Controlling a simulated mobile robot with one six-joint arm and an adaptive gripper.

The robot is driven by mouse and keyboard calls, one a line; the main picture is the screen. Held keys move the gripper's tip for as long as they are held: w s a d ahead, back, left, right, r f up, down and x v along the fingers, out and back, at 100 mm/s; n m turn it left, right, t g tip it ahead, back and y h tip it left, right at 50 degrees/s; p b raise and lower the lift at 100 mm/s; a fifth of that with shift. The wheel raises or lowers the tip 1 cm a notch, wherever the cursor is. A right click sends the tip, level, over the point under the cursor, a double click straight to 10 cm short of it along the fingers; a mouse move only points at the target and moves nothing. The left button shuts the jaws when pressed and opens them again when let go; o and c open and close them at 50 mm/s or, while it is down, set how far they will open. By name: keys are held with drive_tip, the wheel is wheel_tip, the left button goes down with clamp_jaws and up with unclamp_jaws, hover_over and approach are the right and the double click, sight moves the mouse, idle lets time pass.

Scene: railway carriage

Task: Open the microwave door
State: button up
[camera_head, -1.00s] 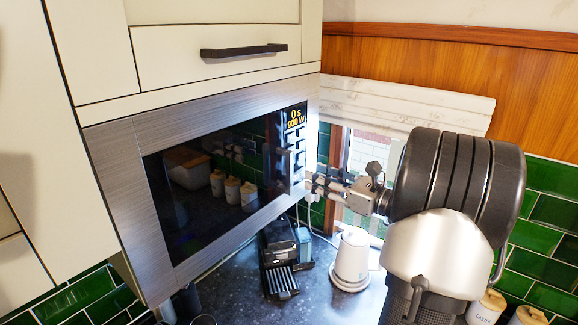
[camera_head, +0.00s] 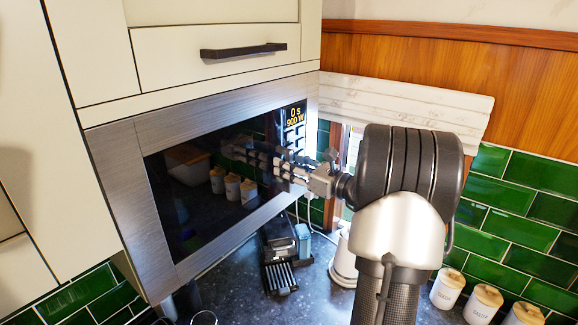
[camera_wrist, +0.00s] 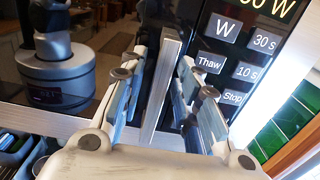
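The microwave (camera_head: 147,185) is built into the cabinet, with a brushed-metal frame and a dark glass door (camera_head: 205,215) that stands shut. Its button panel (camera_head: 295,128) is at the right and also shows in the wrist view (camera_wrist: 243,50). In the wrist view an upright metal handle bar (camera_wrist: 163,85) stands left of the buttons. My gripper (camera_wrist: 165,75) is open, with one finger on each side of the bar and a gap to both. In the head view my gripper (camera_head: 285,167) is in front of the door's right part and hides the handle there.
A drawer with a black handle (camera_head: 243,50) is above the microwave. Below on the dark counter stand a coffee machine (camera_head: 280,260), a white kettle-like thing (camera_head: 343,262) partly behind my arm, and several lidded jars (camera_head: 482,303). The door glass mirrors the room and my arm.

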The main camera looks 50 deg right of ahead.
clamp_jaws()
idle(0.6)
